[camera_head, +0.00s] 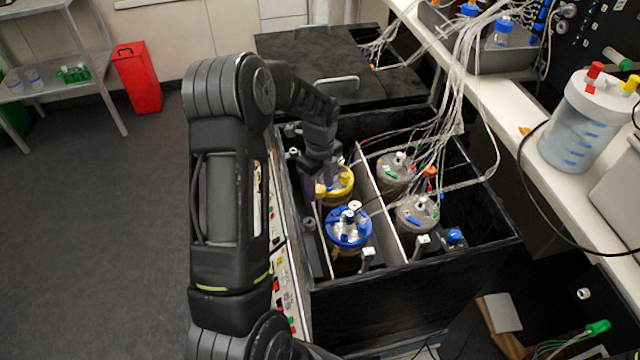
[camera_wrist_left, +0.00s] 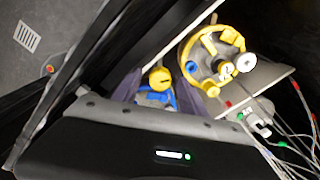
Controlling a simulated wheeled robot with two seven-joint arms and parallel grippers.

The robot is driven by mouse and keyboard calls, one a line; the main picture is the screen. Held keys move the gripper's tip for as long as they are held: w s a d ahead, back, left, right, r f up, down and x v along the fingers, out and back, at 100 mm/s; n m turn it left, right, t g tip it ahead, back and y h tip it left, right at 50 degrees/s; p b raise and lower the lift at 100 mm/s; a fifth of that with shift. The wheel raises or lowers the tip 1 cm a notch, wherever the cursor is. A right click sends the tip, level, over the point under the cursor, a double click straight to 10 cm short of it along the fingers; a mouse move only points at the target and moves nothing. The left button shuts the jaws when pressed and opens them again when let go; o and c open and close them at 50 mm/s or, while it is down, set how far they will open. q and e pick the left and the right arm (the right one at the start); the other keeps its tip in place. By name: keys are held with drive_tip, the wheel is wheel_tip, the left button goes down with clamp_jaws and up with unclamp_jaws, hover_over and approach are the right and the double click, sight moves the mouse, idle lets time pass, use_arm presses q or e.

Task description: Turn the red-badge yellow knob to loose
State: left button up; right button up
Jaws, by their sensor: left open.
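A yellow knob (camera_wrist_left: 159,78) sits on a blue part between the two fingers of my left gripper (camera_wrist_left: 163,90) in the wrist view. The fingers stand apart on either side of it; I cannot tell whether either touches it. In the head view my left gripper (camera_head: 318,184) reaches down at the left side of the yellow-lidded vessel (camera_head: 342,188), with a yellow knob (camera_head: 320,190) at its tip. That lid also shows in the wrist view (camera_wrist_left: 210,62), right of the fingers. I cannot make out a red badge on the knob. My right gripper is out of view.
A blue-lidded vessel (camera_head: 348,228) stands in front of the yellow one. Two grey-lidded vessels (camera_head: 396,168) stand to the right, past a white divider, with many tubes above. The black box wall (camera_head: 420,285) borders them. A white bench (camera_head: 530,145) is at right.

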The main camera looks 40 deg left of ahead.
use_arm(q)
clamp_jaws()
idle(0.4)
drive_tip(key=shift+n, duration=0.3)
drive_tip(key=n+b, duration=0.2)
drive_tip(key=n, duration=0.2)
drive_tip(key=n+b, duration=0.2)
drive_tip(key=n, duration=0.3)
drive_tip(key=shift+n, duration=0.3)
drive_tip(key=n, duration=0.3)
drive_tip(key=shift+w+n+b, duration=0.1)
drive_tip(key=shift+n+b, duration=0.2)
drive_tip(key=shift+b, duration=0.05)
drive_tip(key=n, duration=0.3)
drive_tip(key=shift+n, duration=0.3)
drive_tip(key=n, duration=0.6)
drive_tip(key=shift+r+n, duration=0.1)
drive_tip(key=shift+n, duration=0.2)
